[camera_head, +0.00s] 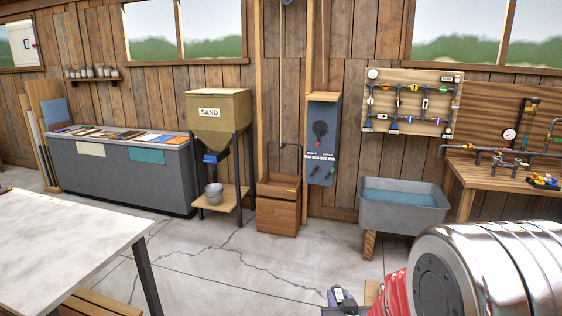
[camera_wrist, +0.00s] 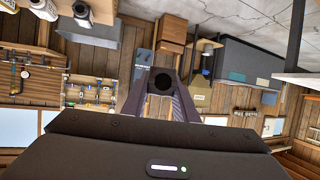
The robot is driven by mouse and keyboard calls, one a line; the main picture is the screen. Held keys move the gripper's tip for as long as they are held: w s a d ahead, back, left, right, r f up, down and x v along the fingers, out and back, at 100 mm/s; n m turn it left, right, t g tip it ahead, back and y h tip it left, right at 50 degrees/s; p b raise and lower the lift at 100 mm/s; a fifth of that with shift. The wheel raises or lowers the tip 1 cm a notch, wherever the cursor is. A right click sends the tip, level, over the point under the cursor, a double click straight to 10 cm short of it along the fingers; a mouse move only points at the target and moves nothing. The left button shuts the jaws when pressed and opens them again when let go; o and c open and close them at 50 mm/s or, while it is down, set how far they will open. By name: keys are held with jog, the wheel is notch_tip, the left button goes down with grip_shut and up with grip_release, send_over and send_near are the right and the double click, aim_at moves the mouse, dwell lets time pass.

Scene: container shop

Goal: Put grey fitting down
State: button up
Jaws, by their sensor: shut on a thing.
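In the wrist view my gripper (camera_wrist: 160,84) is shut on the grey fitting (camera_wrist: 161,76). The fitting shows as a dark round end with a black hole, held between the two fingertips. The rest of it is hidden behind the fingers. In the wrist view the scene appears upside down, and nothing is seen touching the fitting apart from the fingers. In the head view a small grey-purple part shows at the bottom edge, too cut off to tell what it holds.
A pale table (camera_head: 75,240) stands at the left front. Along the back wall are a grey counter (camera_head: 125,180), a sand hopper (camera_head: 218,118), a wooden cabinet (camera_head: 278,212), a water trough (camera_head: 402,212) and a pipe workbench (camera_head: 500,178). A pipe board (camera_head: 392,92) hangs above the trough. The middle floor is clear.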

jog(key=shift+s+f, duration=1.05)
jog(key=shift+s, duration=0.1)
dwell(0.5)
